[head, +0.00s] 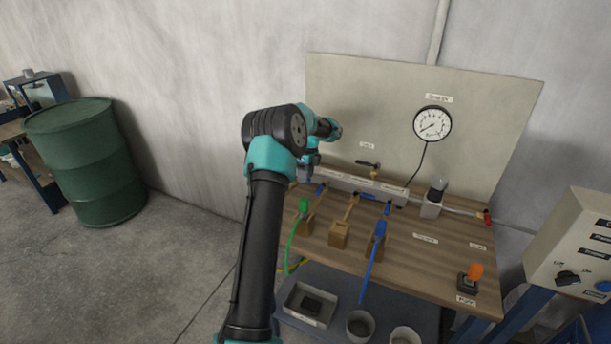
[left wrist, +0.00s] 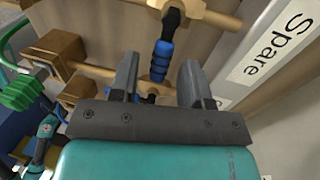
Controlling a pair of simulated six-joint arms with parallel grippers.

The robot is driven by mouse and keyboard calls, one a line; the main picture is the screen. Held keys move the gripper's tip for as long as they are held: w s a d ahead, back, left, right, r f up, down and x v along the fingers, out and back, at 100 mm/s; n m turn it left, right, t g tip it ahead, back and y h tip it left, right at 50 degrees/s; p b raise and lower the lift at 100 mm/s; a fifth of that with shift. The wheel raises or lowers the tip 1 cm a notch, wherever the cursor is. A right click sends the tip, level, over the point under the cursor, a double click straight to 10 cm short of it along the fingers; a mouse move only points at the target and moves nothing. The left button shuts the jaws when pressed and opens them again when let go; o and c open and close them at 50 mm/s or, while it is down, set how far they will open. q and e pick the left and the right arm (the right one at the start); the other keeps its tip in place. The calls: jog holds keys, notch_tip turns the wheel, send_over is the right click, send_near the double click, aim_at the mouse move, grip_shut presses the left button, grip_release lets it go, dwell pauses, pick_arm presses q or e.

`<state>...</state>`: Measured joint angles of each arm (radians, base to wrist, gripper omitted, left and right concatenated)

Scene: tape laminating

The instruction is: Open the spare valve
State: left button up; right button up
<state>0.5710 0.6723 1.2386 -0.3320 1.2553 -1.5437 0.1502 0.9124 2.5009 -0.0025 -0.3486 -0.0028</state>
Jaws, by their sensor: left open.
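The white "Spare" label (left wrist: 275,45) shows at the right of the left wrist view. Beside it is a valve lever with a blue ribbed sleeve (left wrist: 162,62) and a black end, by brass pipes. My left gripper (left wrist: 158,78) is open, with the blue sleeve showing between its two fingers. I cannot tell whether either finger touches it. In the head view my left gripper is over the left end of the pale manifold (head: 362,185), and its fingers are largely hidden by my arm. My right gripper is in neither view.
A green-handled connector (head: 304,205) and a blue one (head: 379,229) stand at the wooden bench's front. A pressure gauge (head: 432,123) is on the back board. An orange switch (head: 475,271) sits at the front right. Bench space (head: 432,262) at the right is mostly clear.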

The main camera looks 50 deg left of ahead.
pick_arm(q)
jog(key=shift+f, duration=0.1)
jog(key=shift+c, duration=0.4)
grip_shut()
